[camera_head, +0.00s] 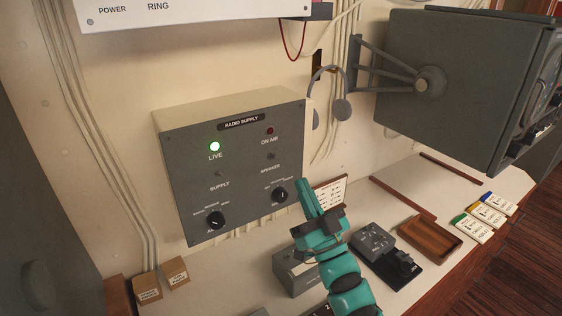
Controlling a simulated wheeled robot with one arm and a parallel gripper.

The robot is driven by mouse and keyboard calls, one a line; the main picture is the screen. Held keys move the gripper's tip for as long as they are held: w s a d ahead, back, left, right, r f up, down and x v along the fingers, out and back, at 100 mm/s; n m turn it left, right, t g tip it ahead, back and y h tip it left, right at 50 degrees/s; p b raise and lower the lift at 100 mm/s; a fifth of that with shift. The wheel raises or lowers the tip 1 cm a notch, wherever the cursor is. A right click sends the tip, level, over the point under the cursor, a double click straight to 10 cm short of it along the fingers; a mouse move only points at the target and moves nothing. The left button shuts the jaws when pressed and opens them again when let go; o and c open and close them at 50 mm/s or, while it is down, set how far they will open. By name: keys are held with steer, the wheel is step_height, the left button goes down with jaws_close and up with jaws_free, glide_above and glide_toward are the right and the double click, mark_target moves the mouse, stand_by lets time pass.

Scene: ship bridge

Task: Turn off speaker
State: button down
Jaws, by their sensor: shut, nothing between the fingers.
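The grey radio supply box (233,168) is mounted on the wall. Its small speaker switch (270,157) sits above the word SPEAKER, below the dark red ON AIR lamp (270,131); its lever position is too small to tell. The LIVE lamp (215,146) glows green, with the supply switch (219,174) below it. Two black knobs are lower on the panel: a left knob (216,221) and a right knob (280,195). My teal gripper (303,184) is shut and empty, pointing up, just right of the right knob in the picture and lower than the speaker switch. I cannot tell whether it touches the panel.
A large grey unit (445,85) juts from the wall at upper right, with a headset (336,95) hanging beside it. On the desk are a black key device (387,255), a brown wooden tray (430,239), a grey box (297,272) and several small cards (474,229).

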mark_target(273, 156)
steer(key=p+x, duration=0.4)
steer(key=x, duration=0.6)
steer(key=shift+w+a+f+p, duration=0.2)
steer(key=shift+f+p, duration=0.15)
steer(key=shift+f, duration=0.3)
steer(key=shift+w+a+f+p, duration=0.15)
steer(key=shift+f+p, duration=0.25)
steer(key=shift+f, duration=0.2)
steer(key=shift+w+a+f+p, duration=0.2)
steer(key=shift+f+p, duration=0.15)
steer(key=shift+f, duration=0.3)
steer(key=shift+f+b, duration=0.1)
steer(key=shift+b, duration=0.4)
steer(key=shift+t+b, duration=0.3)
